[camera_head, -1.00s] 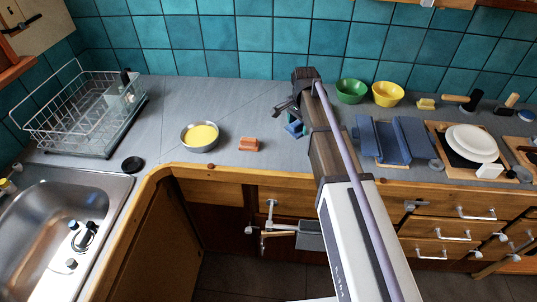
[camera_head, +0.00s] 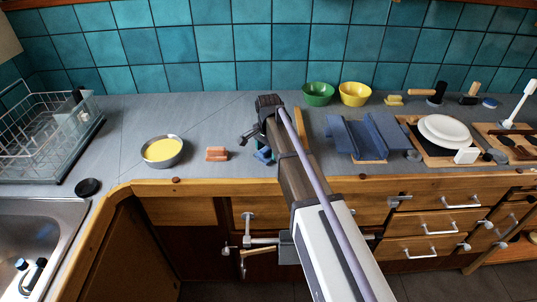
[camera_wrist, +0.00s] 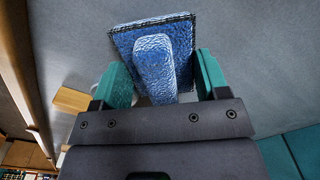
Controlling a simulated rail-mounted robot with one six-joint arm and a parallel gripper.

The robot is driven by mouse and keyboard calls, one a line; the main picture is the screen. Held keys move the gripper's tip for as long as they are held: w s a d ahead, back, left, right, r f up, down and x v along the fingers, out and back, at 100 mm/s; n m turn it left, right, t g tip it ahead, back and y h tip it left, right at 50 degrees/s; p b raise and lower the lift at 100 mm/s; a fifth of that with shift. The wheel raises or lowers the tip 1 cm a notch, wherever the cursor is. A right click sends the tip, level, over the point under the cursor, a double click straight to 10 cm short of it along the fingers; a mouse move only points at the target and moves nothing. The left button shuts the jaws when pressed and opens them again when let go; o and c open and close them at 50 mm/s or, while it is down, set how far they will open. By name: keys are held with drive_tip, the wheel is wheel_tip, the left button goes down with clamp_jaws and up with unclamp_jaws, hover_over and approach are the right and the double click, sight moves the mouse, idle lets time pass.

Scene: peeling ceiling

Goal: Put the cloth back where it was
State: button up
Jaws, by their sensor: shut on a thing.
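The cloth (camera_wrist: 151,60) is blue and textured with a dark stitched edge. In the wrist view a raised fold of it stands between the teal fingers of my gripper (camera_wrist: 160,80), and its flat part spreads beyond the fingertips. My gripper is shut on this cloth. In the head view my gripper (camera_head: 262,150) is low over the counter, right of the orange-brown block, and only a small blue bit shows by it. My arm hides the rest. I cannot tell whether the cloth touches the counter.
A pan with yellow contents (camera_head: 162,151) and an orange-brown block (camera_head: 217,154) lie left. Green (camera_head: 318,94) and yellow (camera_head: 355,94) bowls stand at the back. A dark blue folded piece (camera_head: 375,137) and plates (camera_head: 445,130) lie right. The grey counter (camera_head: 225,115) behind the block is clear.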

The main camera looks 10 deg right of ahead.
drive_tip(key=shift+f, duration=0.2)
drive_tip(key=o, duration=1.4)
drive_tip(key=shift+r, duration=0.1)
drive_tip(key=shift+o, duration=0.2)
wheel_tip(320, 180, up, 13)
drive_tip(key=p, duration=1.2)
drive_tip(key=s+f+n+b, duration=0.2)
drive_tip(key=s+n, duration=0.9)
drive_tip(key=s, duration=1.3)
drive_tip(key=shift+s+f+b, duration=0.2)
drive_tip(key=shift+f+b, duration=0.15)
drive_tip(key=shift+f, duration=0.35)
